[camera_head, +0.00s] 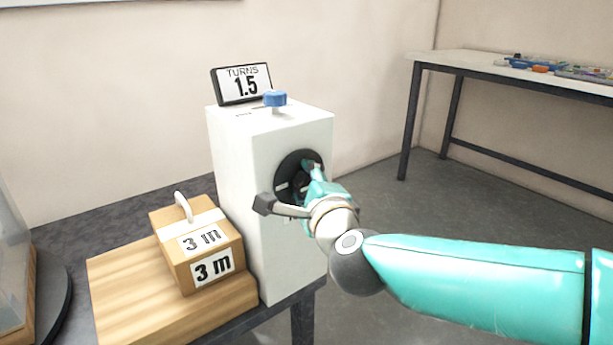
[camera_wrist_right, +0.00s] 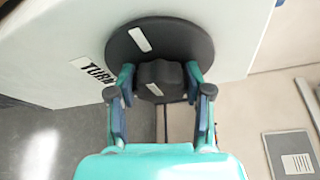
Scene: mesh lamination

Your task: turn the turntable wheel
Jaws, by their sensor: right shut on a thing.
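The turntable wheel is a black round disc (camera_head: 291,170) with a central knob on the side of a tall white box (camera_head: 270,220). In the right wrist view the disc (camera_wrist_right: 180,38) shows a white mark, and its dark knob (camera_wrist_right: 161,80) carries a white mark too. My right gripper (camera_head: 305,182) is at the wheel. In the wrist view its two fingers (camera_wrist_right: 160,88) stand on both sides of the knob and are shut on it. My left gripper is not in view.
A blue knob (camera_head: 275,98) sits on top of the white box. A "3 m" box with a handle (camera_head: 200,240) stands on a wooden board (camera_head: 120,290) at left. A side table (camera_head: 480,62) with coloured items is at the back right.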

